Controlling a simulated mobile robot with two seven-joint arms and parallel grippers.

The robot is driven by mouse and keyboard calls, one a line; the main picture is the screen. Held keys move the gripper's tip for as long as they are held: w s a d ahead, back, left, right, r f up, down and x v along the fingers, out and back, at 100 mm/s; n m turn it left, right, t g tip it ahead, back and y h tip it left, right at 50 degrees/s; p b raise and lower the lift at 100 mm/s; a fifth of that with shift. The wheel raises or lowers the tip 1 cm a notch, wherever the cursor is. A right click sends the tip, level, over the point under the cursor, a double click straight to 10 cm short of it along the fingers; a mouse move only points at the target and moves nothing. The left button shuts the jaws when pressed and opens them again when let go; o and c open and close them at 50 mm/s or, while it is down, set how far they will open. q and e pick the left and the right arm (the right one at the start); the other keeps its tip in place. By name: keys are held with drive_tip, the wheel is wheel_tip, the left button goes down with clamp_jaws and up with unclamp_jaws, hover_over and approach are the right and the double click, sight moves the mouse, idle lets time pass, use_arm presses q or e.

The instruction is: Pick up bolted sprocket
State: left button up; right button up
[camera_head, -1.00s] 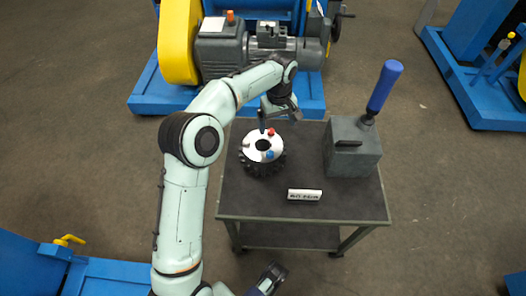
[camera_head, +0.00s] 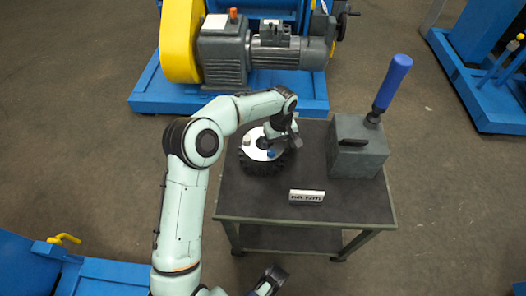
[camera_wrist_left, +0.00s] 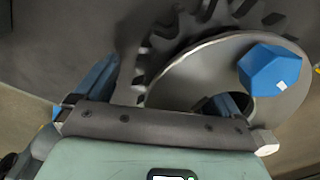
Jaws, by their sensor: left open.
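The bolted sprocket (camera_head: 249,151) lies flat at the back left of the small dark table, with dark teeth around a pale metal disc. A blue bolt head (camera_head: 271,154) stands on the disc and shows large in the left wrist view (camera_wrist_left: 272,72). My left gripper (camera_head: 270,141) is open, low over the sprocket, and hides part of it. In the left wrist view one blue finger is at the central hole and the other is left, beside the toothed rim; contact cannot be told. A dark gripper (camera_head: 270,280), seemingly my right, shows at the bottom edge, its jaws unclear.
A blue-based motor machine (camera_head: 160,92) stands behind. The table's front left is clear.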

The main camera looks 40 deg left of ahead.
use_arm(q)
drive_tip(key=shift+r, duration=0.1)
drive_tip(key=c, duration=1.7)
drive_tip(key=shift+w+r, duration=0.1)
drive_tip(key=shift+r, duration=0.15)
clamp_jaws()
